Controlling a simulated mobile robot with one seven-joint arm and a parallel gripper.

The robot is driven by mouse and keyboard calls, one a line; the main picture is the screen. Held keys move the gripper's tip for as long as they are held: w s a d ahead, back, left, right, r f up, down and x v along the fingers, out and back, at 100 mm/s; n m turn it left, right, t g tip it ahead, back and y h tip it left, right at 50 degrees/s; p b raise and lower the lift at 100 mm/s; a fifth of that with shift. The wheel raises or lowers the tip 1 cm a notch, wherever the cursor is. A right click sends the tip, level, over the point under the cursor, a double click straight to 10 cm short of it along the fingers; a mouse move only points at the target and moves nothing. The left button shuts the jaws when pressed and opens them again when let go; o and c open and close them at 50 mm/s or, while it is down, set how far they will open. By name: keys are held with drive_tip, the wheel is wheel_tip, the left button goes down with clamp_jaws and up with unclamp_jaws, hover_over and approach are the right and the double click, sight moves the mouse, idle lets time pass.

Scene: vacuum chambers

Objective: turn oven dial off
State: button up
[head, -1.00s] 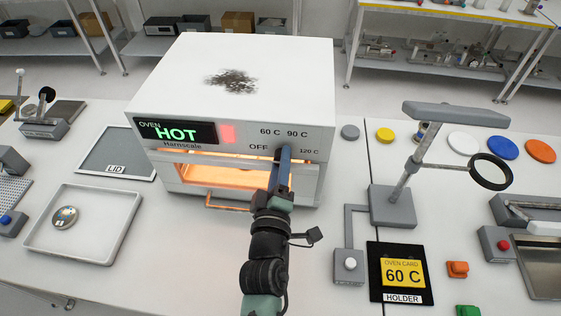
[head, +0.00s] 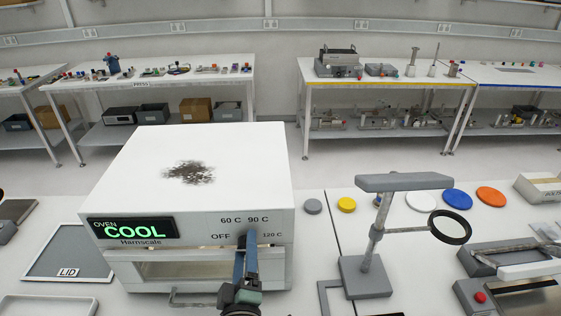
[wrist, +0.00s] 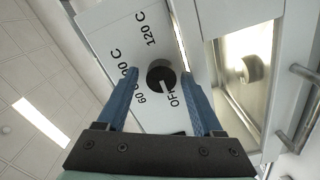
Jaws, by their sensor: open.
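The white oven (head: 200,165) stands on the bench, with a green COOL display (head: 133,229) on its front. Its black dial (wrist: 161,73) shows in the wrist view, with a white pointer line turned toward the OFF mark (wrist: 172,99). The 60, 90 and 120 C marks lie around it. My gripper (wrist: 162,85) is open, with one blue finger on either side of the dial; I cannot tell whether they touch it. In the head view my gripper (head: 247,255) covers most of the dial.
The oven window (head: 190,270) is pale, and a small round thing (wrist: 254,69) shows through it in the wrist view. A handle bar (wrist: 298,108) runs along the front. A magnifier stand (head: 366,277) stands to the right. A grey LID panel (head: 70,250) lies left.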

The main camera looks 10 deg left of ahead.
drive_tip(key=s+d+m+b, duration=0.4)
drive_tip(key=s+m+b, duration=0.3)
drive_tip(key=s+m, duration=0.5)
drive_tip(key=w+d+r+m+t+h+p, duration=0.1)
drive_tip(key=w+d+r+t, duration=0.1)
drive_tip(key=r, duration=0.9)
drive_tip(key=w+d+r+m+t+h+p, duration=0.1)
drive_tip(key=d+r+t+p, duration=0.1)
drive_tip(key=r, duration=1)
drive_tip(key=w+d+r+t+p, duration=0.2)
drive_tip(key=d+r, duration=0.2)
drive_tip(key=r, duration=0.7)
drive_tip(key=shift+w+r+m+t+h, duration=0.3)
drive_tip(key=shift+r+m+t+h, duration=0.1)
drive_tip(key=s+d+r+t+h, duration=0.1)
drive_tip(key=s+d+r, duration=0.1)
drive_tip(key=r, duration=0.5)
drive_tip(key=s+d+r+m+t+h, duration=0.1)
drive_tip(key=s+d+r+t, duration=0.1)
drive_tip(key=s+r, duration=0.2)
wheel_tip(320, 180, up, 3)
drive_tip(key=shift+r, duration=0.15)
